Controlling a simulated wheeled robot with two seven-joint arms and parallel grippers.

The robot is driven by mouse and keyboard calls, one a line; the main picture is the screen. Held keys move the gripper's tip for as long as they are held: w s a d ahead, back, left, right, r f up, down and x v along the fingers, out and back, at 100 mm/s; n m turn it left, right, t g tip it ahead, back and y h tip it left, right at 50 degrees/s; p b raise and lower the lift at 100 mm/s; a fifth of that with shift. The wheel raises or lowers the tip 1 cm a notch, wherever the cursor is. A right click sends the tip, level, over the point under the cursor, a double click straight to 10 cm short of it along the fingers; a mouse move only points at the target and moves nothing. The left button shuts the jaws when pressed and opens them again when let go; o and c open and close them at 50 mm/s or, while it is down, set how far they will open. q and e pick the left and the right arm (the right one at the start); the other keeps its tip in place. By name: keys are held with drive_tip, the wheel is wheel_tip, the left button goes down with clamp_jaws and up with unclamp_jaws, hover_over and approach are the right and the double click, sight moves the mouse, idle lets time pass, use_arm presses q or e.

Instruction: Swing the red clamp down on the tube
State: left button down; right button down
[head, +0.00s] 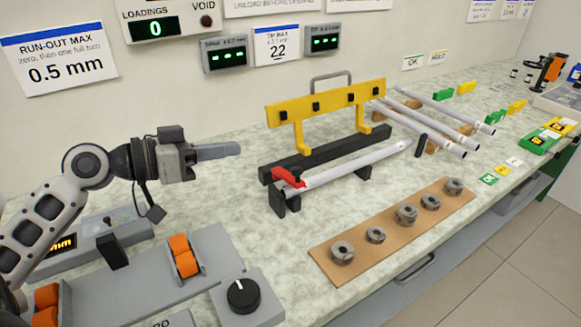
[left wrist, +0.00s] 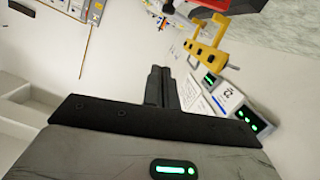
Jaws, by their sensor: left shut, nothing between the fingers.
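The white tube (head: 355,165) lies along a black fixture (head: 325,152) in the middle of the bench. The red clamp (head: 288,177) is at the fixture's left end, beside the tube's near end. Its arm slopes down to the right; I cannot tell whether it touches the tube. My left gripper (head: 238,149) is shut and empty, held in the air left of and above the clamp, fingers pointing right. Its closed fingers also show in the left wrist view (left wrist: 161,88). A red part, likely the clamp, shows at that view's top edge (left wrist: 232,4). My right gripper is not in view.
A yellow bar (head: 325,104) with black studs stands above the fixture. A brown board (head: 325,248) with several metal collars lies in front. Several tubes (head: 425,125) rest on supports behind right. A grey device with orange rollers (head: 184,256) and a black knob (head: 243,294) stand front left.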

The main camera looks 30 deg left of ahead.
use_arm(q)
drive_tip(key=w+d+f+p, duration=0.1)
drive_tip(key=w+d, duration=0.1)
drive_tip(key=w+d+f, duration=0.2)
drive_tip(key=w, duration=0.1)
drive_tip(key=w+d+f+p, duration=0.1)
drive_tip(key=w+d, duration=0.1)
drive_tip(key=w, duration=0.1)
drive_tip(key=shift+w+d+f+p, duration=0.1)
drive_tip(key=shift+f+p, duration=0.2)
drive_tip(key=shift+p, duration=0.05)
drive_tip(key=shift+d+f, duration=0.15)
drive_tip(key=shift+f, duration=0.45)
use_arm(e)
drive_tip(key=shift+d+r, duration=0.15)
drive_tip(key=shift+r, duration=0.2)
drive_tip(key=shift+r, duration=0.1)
